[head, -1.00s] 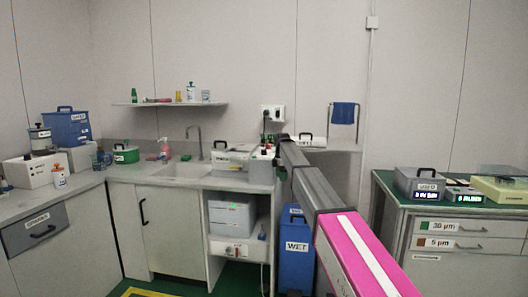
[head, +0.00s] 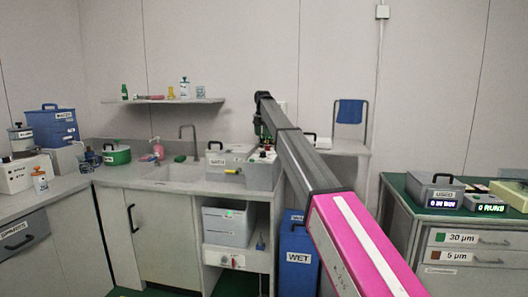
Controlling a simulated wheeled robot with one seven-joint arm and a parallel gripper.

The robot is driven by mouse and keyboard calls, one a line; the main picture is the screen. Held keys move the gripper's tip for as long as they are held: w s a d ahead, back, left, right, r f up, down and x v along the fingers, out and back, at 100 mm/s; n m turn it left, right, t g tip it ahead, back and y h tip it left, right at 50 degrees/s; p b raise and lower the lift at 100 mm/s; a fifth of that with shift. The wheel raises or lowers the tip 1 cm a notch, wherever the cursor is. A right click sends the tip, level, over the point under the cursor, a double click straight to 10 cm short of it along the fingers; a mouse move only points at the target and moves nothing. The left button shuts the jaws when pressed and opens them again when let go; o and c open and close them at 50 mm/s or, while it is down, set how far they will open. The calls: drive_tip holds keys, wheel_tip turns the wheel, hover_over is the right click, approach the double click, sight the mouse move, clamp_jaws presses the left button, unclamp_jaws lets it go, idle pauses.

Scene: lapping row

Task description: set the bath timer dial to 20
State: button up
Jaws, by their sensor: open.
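A grey lidded bath box (head: 228,160) sits on the counter right of the sink, with a black handle on its lid. At its right is a grey unit (head: 261,175) with small knobs on its top, one of them red. I cannot tell which knob is the timer dial, and no numbers are readable. My gripper (head: 262,134) is small and dark at the far end of my arm, above this unit and apart from it. Its jaws are open, and I see nothing between them.
The sink tap (head: 190,140) stands left of the bath. A yellow-tipped handle (head: 233,172) sticks out at the bath's front. Below, a shelf holds a grey bin (head: 228,224) and a white panel with a red switch (head: 232,260). A green-topped bench (head: 400,185) is at right.

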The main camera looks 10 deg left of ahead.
sight(263, 152)
drive_tip(key=f, duration=1)
drive_tip(key=shift+w+f, duration=0.3)
drive_tip(key=c, duration=0.9)
